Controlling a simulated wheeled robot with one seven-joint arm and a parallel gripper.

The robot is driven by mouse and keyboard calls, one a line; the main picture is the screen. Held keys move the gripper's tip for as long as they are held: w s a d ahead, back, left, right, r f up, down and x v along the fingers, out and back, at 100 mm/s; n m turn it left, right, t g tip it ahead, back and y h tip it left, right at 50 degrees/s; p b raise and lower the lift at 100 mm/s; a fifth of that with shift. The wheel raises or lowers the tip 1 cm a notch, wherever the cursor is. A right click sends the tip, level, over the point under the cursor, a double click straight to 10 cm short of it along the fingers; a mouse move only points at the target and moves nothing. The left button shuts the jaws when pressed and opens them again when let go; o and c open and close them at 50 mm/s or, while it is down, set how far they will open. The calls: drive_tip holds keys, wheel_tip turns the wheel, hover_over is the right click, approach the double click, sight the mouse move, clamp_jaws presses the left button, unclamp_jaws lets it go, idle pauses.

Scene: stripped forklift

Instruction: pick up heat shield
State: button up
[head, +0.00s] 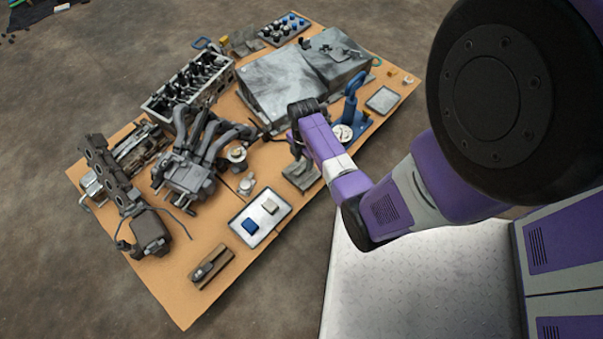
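I cannot tell for certain which part is the heat shield. A small grey bent sheet-metal piece (301,176) lies on the orange-brown board (207,262), right below my gripper. A much larger silver-grey metal cover (278,84) lies farther back on the board. My gripper (296,152) points down over the board, beside the small grey piece. It is small and dark here, and my purple arm partly covers the area. I cannot see whether its fingers are open or touch anything.
Engine parts crowd the board: an engine block (190,88), a piped manifold (190,170) and a dark bracketed part (112,180). A white tray (240,227) holds a blue and a pale block. A blue upright tool (351,105) stands right of my gripper.

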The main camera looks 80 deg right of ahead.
sight(302, 169)
drive_tip(key=f+b, duration=0.3)
drive_tip(key=f, duration=0.2)
drive_tip(key=shift+w, duration=0.2)
clamp_jaws()
drive_tip(key=shift+r, duration=0.1)
idle(1.1)
